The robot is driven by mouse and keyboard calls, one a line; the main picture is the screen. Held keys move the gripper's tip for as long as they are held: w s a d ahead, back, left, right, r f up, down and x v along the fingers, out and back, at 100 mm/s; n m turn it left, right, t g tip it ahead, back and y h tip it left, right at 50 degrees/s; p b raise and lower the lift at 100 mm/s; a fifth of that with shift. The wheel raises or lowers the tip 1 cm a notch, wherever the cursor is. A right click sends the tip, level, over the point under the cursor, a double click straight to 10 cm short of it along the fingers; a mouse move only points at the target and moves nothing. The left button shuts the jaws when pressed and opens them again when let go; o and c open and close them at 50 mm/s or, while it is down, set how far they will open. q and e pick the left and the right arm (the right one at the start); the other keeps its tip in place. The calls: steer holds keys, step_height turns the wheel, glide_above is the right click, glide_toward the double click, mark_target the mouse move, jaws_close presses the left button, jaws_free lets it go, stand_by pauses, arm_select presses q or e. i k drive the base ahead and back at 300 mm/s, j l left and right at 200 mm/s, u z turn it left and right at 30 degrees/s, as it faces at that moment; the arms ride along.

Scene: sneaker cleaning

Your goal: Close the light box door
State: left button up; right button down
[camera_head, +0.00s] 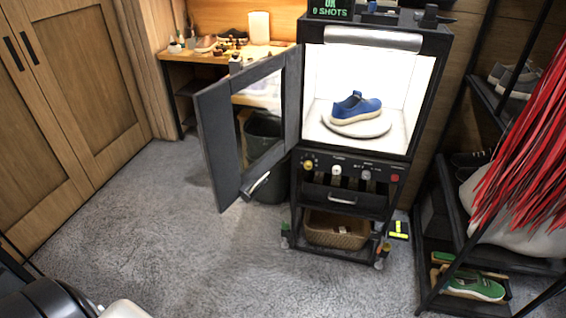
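The light box (434,92) stands on a black wheeled cart right of centre, with a brightly lit white interior. Its dark-framed door (217,133) with a clear window stands wide open, swung out to the left from the box's left edge. A handle (257,186) sits near the lower edge of the door. A blue sneaker (357,107) with a cream sole rests on a round white turntable (374,127) inside the box. Neither of my grippers can be made out in this view, and nothing is seen touching the door.
A dark bin (268,188) stands behind the door, by a wooden workbench (192,55). A wicker basket (338,232) sits low in the cart. A shoe rack (441,217) with red strips hanging before it stands at right. Grey floor (190,245) is clear before the door.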

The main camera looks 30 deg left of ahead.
mark_target(213, 104)
steer(key=i+j+z, duration=0.15)
steer(key=j, duration=0.6)
steer(key=i+j+z, duration=0.15)
steer(key=j, duration=0.65)
steer(key=i+j+z, duration=0.1)
steer(key=j, duration=0.7)
steer(key=j+z, duration=0.15)
steer(key=j, duration=0.65)
steer(key=i+j+z, duration=0.25)
steer(key=k, duration=0.1)
